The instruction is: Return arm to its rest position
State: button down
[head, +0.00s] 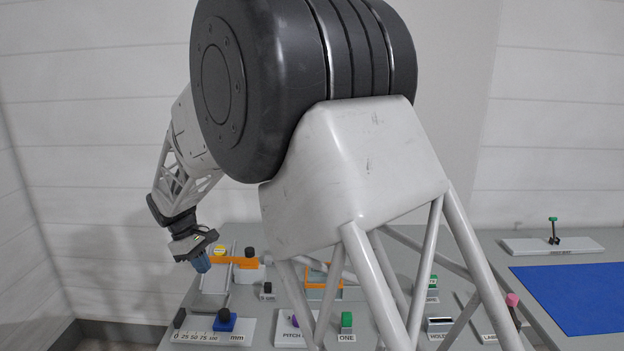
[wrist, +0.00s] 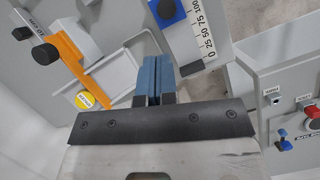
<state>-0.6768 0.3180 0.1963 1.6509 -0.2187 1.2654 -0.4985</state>
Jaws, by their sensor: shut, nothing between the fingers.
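My gripper (head: 202,264) hangs at the left of the head view, above the left edge of the grey table (head: 214,287). Its blue fingers (wrist: 153,75) lie side by side in the wrist view, shut with nothing between them. My arm is bent over to the left and hides the middle of the table in the head view. The fingers point down toward the panel and appear apart from everything on it.
Close by are an orange bar with a black knob (head: 250,252), a yellow disc (head: 220,250) and a blue slider (head: 224,320) on a millimetre scale. A blue mat (head: 580,294) and a green-topped lever (head: 553,228) are at right. Walls stand behind.

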jog(key=s+d+r+m+y, duration=0.15)
jog(key=s+d+r, duration=0.25)
jog(key=d, duration=0.6)
jog(key=s+d+r+m+t, duration=0.1)
jog(key=s+d+r+m, duration=0.25)
jog(key=d, duration=0.55)
jog(key=s+d+r+m+y, duration=0.1)
jog(key=s+d+r+m, duration=0.3)
jog(key=d, duration=0.6)
jog(key=s+d+m+t, duration=0.1)
jog(key=s+d+m, duration=0.2)
jog(key=s+d, duration=0.6)
jog(key=s+d+f+m+t+y, duration=0.1)
jog(key=s+d+m, duration=0.1)
jog(key=s+d, duration=0.8)
jog(key=s, duration=0.5)
jog(key=shift+s+d+f+m+t, duration=0.15)
jog(key=shift+s+f+m+t, duration=0.15)
jog(key=shift+m, duration=0.1)
jog(key=shift+w+r, duration=0.1)
jog(key=shift+w, duration=0.05)
